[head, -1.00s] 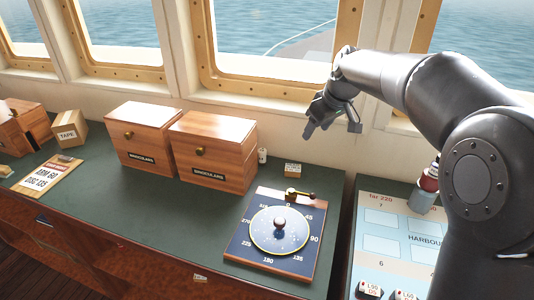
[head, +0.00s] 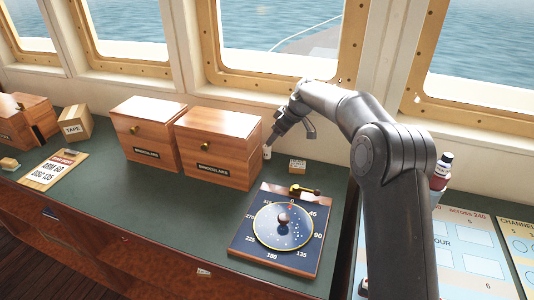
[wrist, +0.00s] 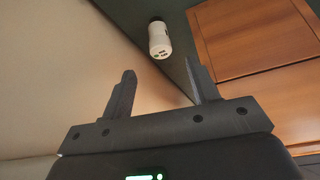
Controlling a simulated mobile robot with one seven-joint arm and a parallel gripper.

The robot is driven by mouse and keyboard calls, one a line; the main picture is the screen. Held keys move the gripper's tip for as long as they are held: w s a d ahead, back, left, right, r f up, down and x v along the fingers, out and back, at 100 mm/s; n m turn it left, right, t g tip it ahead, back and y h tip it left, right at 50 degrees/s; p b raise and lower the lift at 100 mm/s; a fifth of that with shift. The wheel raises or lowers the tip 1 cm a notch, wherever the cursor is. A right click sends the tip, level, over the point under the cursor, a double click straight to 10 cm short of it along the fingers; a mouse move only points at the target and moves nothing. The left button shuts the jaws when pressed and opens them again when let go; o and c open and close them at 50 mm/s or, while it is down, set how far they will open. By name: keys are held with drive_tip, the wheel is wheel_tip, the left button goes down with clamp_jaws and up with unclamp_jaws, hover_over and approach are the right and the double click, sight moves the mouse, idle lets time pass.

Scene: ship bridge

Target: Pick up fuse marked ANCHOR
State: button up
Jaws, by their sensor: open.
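In the head view the white cylinder (head: 267,153) is partly hidden behind my gripper (head: 271,140), right of the binoculars box. In the wrist view my gripper (wrist: 158,72) is open and empty. The cylinder lies beyond the fingertips, roughly between them in the picture, and apart from them.
Two wooden boxes marked BINOCULARS (head: 152,132) (head: 218,147) stand left of my gripper. The window wall is close behind.

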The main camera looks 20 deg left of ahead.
sight(267, 153)
drive_tip(key=x, duration=0.7)
drive_tip(key=shift+s+d+f, duration=0.1)
drive_tip(key=shift+d+f, duration=0.05)
drive_tip(key=shift+d, duration=0.05)
drive_tip(key=shift+c, duration=0.3)
drive_tip(key=c, duration=1)
